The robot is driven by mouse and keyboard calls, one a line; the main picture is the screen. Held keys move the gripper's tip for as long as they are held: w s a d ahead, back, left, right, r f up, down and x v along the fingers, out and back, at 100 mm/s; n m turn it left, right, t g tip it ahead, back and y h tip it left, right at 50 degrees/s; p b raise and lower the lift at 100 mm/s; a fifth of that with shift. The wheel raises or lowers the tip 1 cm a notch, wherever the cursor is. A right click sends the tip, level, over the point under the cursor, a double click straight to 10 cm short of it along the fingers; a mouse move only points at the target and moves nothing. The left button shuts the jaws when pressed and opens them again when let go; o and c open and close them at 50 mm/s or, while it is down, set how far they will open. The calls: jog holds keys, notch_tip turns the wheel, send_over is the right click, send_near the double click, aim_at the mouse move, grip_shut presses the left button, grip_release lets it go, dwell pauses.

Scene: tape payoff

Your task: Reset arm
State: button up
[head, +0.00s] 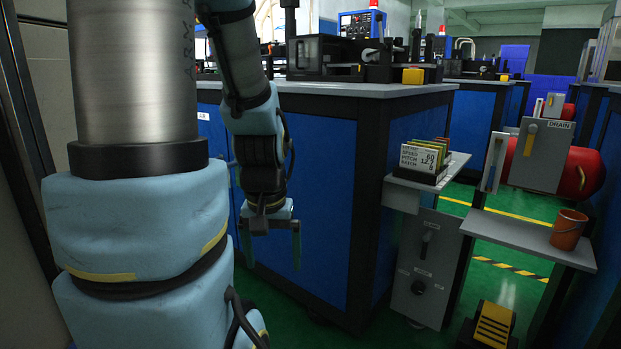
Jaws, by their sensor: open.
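My arm fills the left side of the head view, its column large in front. My gripper (271,246) hangs at the arm's end and points down, its two fingers apart with nothing between them. It is in front of the blue side panel of the workbench (322,195), clear of the bench top. Whether it touches the panel cannot be told, but a gap seems to show.
Machinery (350,55) stands on the bench top. A card holder (426,158) sits on a small shelf at the bench corner. A yellow pedal (494,323) is on the green floor.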

notch_tip(320, 180, up, 38)
jog(key=p, duration=3.6)
jog(key=shift+w+d+f, duration=0.15)
jog(key=shift+w+f, duration=0.1)
jog(key=shift+c, duration=0.3)
